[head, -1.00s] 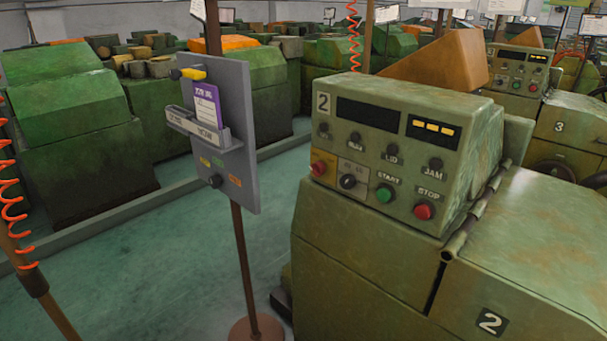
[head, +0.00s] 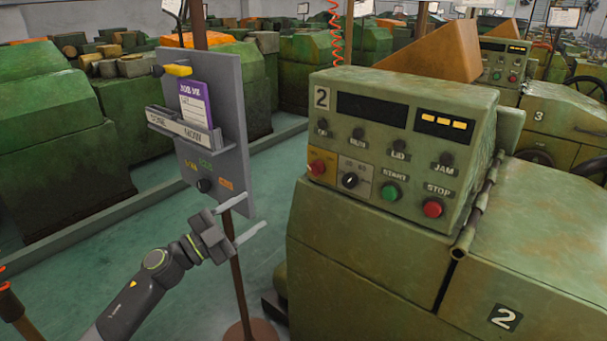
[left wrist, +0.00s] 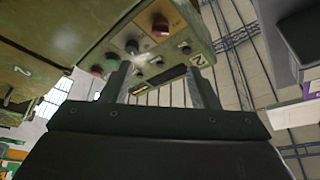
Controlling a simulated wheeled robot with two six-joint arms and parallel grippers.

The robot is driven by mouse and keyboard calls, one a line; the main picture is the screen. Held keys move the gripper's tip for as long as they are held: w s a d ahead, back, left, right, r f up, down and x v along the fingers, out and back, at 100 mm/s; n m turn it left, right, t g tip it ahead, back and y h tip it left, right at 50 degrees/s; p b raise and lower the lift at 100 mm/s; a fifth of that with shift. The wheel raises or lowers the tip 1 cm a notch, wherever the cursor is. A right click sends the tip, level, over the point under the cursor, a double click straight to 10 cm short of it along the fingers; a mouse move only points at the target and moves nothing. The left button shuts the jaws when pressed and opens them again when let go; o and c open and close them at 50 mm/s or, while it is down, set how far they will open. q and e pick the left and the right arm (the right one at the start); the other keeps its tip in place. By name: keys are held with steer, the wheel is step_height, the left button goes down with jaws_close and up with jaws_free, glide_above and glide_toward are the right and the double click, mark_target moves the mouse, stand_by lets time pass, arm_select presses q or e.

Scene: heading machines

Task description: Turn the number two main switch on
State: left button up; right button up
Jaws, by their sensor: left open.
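The number 2 machine's control box (head: 400,110) stands right of centre in the head view. Its lower left corner has a red knob on a yellow plate (head: 317,167), beside a black selector knob (head: 350,180) on a grey plate. Which one is the main switch cannot be read. In the left wrist view the red knob (left wrist: 160,25) and black knob (left wrist: 132,47) show upside down beyond my fingers. My left gripper (head: 250,214) is open and empty, left of the box and lower than the knobs, apart from them. My right gripper is out of view.
The green start button (head: 390,193) and red stop button (head: 433,208) sit right of the knobs. A grey card board (head: 228,130) on a brown post stands close to my left gripper. Open floor (head: 90,270) lies to the left.

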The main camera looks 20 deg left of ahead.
mark_target(311, 171)
arm_select(q)
steer(key=p+x, duration=0.3)
steer(key=x, duration=1.2)
steer(key=shift+w+d, duration=0.1)
steer(key=shift+w, duration=0.25)
steer(key=shift+w+d, duration=0.25)
steer(key=shift+w, duration=0.1)
steer(key=c, duration=1)
steer(key=shift+r, duration=0.1)
steer(key=shift+p, duration=0.3)
